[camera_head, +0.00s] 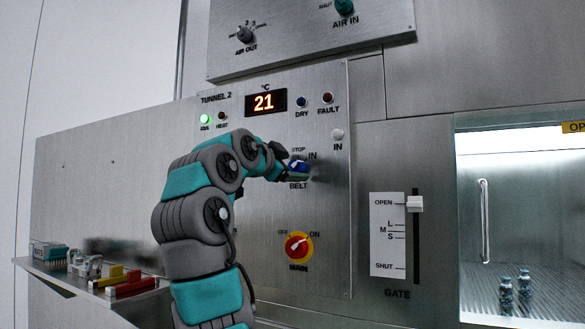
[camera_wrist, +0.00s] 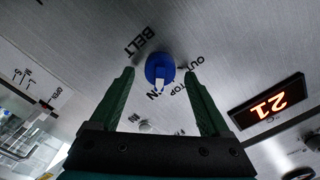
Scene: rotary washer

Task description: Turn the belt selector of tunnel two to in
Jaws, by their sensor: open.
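The tunnel two belt selector (camera_head: 298,171) is a blue knob on the steel panel, above the BELT label and partly hidden by my gripper in the head view. In the wrist view the knob (camera_wrist: 159,66) shows whole, with a white pointer mark at its lower edge. The mark points down the picture, roughly toward the IN lettering and left of STOP; I cannot tell whether it is exactly on IN. My gripper (camera_wrist: 160,74) is open, with one green finger on each side of the knob and a visible gap to it on both sides.
Below the selector is a red MAIN switch (camera_head: 298,245) on a yellow disc. The gate slider (camera_head: 415,204) is to the right, with vials (camera_head: 507,296) behind the window. A shelf (camera_head: 60,282) with small parts is at lower left. The display (camera_head: 265,102) reads 21.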

